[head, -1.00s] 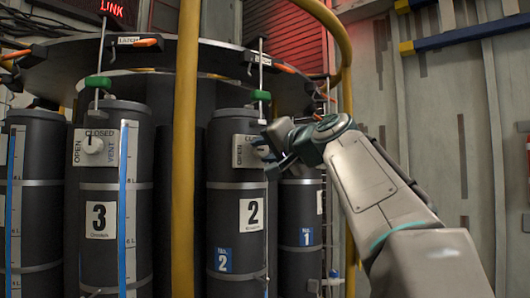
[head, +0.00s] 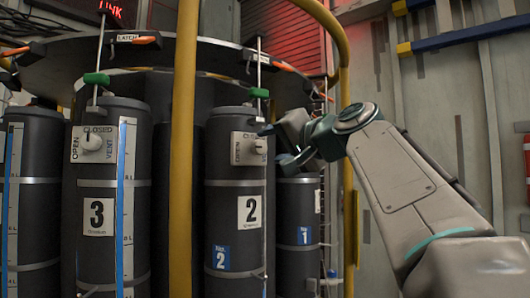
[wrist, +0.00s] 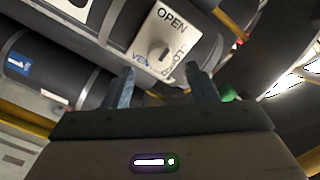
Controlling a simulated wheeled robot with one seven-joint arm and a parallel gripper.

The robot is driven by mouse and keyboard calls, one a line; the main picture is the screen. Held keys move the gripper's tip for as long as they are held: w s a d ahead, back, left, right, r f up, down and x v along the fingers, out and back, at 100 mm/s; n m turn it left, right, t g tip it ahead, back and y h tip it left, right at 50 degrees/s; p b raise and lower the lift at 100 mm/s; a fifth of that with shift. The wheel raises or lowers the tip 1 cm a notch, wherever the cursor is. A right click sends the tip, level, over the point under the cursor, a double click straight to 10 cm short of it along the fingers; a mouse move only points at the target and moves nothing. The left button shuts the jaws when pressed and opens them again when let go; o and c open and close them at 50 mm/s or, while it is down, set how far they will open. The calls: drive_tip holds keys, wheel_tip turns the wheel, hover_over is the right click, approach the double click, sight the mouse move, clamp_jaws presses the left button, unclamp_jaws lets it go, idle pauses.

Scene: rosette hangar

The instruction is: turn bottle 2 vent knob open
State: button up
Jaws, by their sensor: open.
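Bottle 2 (head: 232,196) is a dark cylinder with a white "2" label, right of centre in the head view. Its vent plate (head: 239,150) is near the top, marked OPEN and CLOSED. In the wrist view the plate (wrist: 178,35) is tilted, and its pale knob (wrist: 160,52) stands at its middle. My gripper (head: 271,146) is open and empty, to the right of the plate in the head view. In the wrist view the knob shows between and beyond the fingertips (wrist: 160,68), apart from them. I cannot tell exactly where the knob points.
Bottle 3 (head: 97,250) stands to the left with its own vent plate. Bottle 1 (head: 300,205) is behind on the right. A yellow post (head: 185,200) stands between bottles 2 and 3, and a yellow rail (head: 338,45) curves above my arm. Green-handled rods hang above the bottles.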

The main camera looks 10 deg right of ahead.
drive_tip(key=b+v, duration=0.1)
drive_tip(key=v, duration=0.8)
drive_tip(key=w+a+f+n+g+h+p, duration=0.15)
drive_tip(key=f+g, duration=0.25)
drive_tip(key=f, duration=1)
drive_tip(key=a+f+g+h, duration=0.1)
drive_tip(key=a+f+g, duration=0.15)
drive_tip(key=f, duration=1.15)
drive_tip(key=s+f+n+g+h, duration=0.1)
drive_tip(key=s+f+g, duration=0.1)
drive_tip(key=s+f, duration=0.3)
drive_tip(key=s+f+n+g+h+p, duration=0.1)
drive_tip(key=s+f, duration=0.4)
drive_tip(key=f, duration=0.7)
drive_tip(key=s+a+f+n+g+h+p, duration=0.1)
drive_tip(key=s+f+g, duration=0.3)
drive_tip(key=f, duration=0.5)
drive_tip(key=shift+s+n+h, duration=0.45)
drive_tip(key=shift+s+n, duration=0.2)
drive_tip(key=shift+s, duration=0.25)
drive_tip(key=shift+a+g, duration=0.1)
drive_tip(key=shift+g, duration=0.15)
